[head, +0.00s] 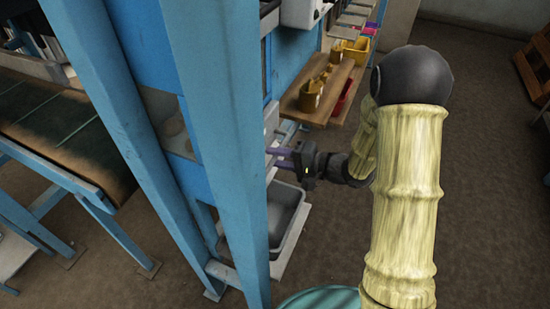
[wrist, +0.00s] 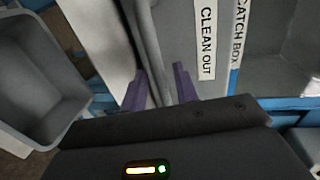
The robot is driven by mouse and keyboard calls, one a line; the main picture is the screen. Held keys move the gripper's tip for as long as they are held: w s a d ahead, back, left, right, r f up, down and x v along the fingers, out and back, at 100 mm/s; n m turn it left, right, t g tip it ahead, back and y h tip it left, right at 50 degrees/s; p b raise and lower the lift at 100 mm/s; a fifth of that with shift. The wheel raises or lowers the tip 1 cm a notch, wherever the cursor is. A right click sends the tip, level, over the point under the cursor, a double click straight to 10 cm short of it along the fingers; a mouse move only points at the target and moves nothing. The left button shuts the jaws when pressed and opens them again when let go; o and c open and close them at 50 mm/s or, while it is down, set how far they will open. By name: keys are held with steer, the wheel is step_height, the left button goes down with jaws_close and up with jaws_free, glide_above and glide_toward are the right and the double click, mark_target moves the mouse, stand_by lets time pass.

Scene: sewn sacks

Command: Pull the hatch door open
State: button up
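A grey panel with a "CLEAN OUT" label (wrist: 205,45) shows in the wrist view; I take it for the hatch door. A darker grey upright strip (wrist: 147,35) runs along its left side, and I cannot tell whether it is a handle or an edge. My gripper (wrist: 160,88) has two purple fingers, apart, with the lower end of the strip between them and a gap beside the right finger. Contact is not clear. In the head view my gripper (head: 279,158) points left at the machine's side, and the blue post partly hides the door.
A grey bin (head: 286,212) stands on a white ledge below my gripper; it also shows in the wrist view (wrist: 35,85). A blue post (head: 225,130) stands left. A wooden shelf (head: 318,95) with yellow containers is behind. Open floor lies right.

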steer(key=shift+w+a+f, duration=0.1)
steer(key=shift+w+a, duration=0.1)
steer(key=shift+a, duration=0.25)
steer(key=shift+d, duration=0.1)
steer(key=shift+s, duration=0.1)
jaws_close()
